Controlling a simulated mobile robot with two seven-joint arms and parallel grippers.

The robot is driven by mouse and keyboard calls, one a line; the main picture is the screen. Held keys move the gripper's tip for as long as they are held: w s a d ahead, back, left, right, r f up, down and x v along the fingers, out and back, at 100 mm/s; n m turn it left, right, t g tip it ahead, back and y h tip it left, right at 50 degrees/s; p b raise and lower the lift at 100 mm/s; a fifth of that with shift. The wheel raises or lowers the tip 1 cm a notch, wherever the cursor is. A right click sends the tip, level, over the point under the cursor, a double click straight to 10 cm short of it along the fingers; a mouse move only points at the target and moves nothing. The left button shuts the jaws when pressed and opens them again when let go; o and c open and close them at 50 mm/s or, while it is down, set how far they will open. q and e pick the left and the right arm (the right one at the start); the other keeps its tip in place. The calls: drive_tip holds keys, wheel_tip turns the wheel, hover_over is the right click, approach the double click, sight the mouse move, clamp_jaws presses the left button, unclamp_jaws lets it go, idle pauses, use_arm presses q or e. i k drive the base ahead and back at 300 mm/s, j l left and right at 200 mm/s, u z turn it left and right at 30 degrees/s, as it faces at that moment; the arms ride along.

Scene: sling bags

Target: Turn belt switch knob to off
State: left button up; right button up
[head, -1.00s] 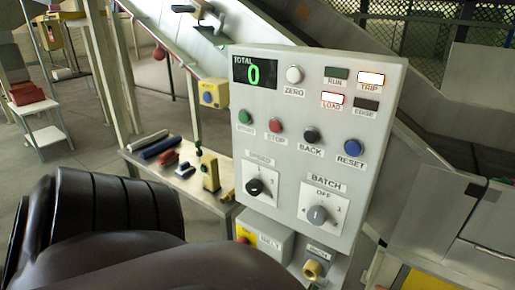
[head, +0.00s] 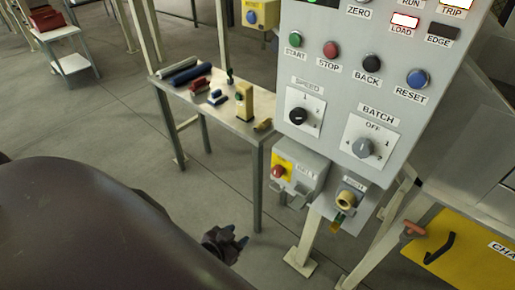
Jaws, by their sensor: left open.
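The belt switch is a grey box (head: 306,178) low on the panel's left side, with a label that seems to read BELT. Its red knob (head: 278,171) sits on a yellow plate at the box's left. I cannot tell which way the knob is turned. My left gripper (head: 240,240) is at the lower middle, below and left of the box and apart from it. It is small and dark in the view, open, with nothing seen in it. My left arm covers the lower left. My right gripper is not in view.
The grey control panel (head: 330,75) carries buttons and SPEED and BATCH dials. A brass-coloured knob (head: 346,200) sits right of the belt box. A metal table (head: 215,110) with several small items stands left of the panel. A yellow panel with a black handle (head: 440,248) is at lower right.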

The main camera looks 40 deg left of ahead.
sight(278, 172)
drive_tip(key=l+u, duration=0.15)
drive_tip(key=u, duration=1.1)
drive_tip(key=i+l, duration=0.1)
drive_tip(key=l, duration=0.7)
drive_tip(key=i, duration=0.15)
